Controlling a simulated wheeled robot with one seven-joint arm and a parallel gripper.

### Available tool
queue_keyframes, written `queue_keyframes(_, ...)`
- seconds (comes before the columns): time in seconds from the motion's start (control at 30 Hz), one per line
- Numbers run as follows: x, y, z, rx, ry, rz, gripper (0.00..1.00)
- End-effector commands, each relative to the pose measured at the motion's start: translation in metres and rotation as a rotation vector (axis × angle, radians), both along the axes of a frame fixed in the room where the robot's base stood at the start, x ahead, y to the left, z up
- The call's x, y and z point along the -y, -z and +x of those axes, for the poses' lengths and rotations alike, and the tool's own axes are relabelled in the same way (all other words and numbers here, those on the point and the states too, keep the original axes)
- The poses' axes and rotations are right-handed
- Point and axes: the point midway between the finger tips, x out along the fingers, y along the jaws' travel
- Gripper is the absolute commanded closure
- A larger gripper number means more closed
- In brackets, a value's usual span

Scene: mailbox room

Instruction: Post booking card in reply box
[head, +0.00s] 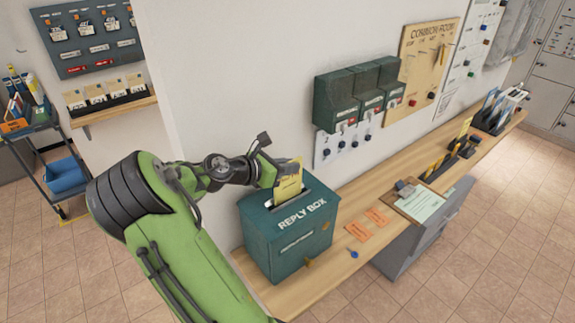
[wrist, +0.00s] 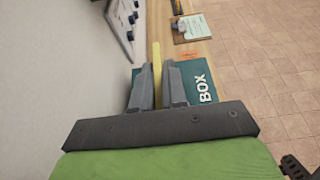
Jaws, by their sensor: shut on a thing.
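The yellow booking card (head: 288,186) is upright in my gripper (head: 276,174), right over the top of the reply box.
Orange cards (head: 367,224) and a blue key-like item (head: 353,254) lie right of the box. A clipboard (head: 422,202) lies farther along the shelf (head: 335,262). Dark green wall boxes (head: 345,98) hang behind. The wall is close on the left in the wrist view.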

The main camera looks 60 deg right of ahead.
Motion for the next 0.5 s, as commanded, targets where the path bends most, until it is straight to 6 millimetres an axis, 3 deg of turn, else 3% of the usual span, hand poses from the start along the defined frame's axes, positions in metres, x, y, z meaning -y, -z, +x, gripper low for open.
queue_keyframes(0.5, 0.000, 0.022, 0.000, -0.001, 0.000, 0.000, 1.00)
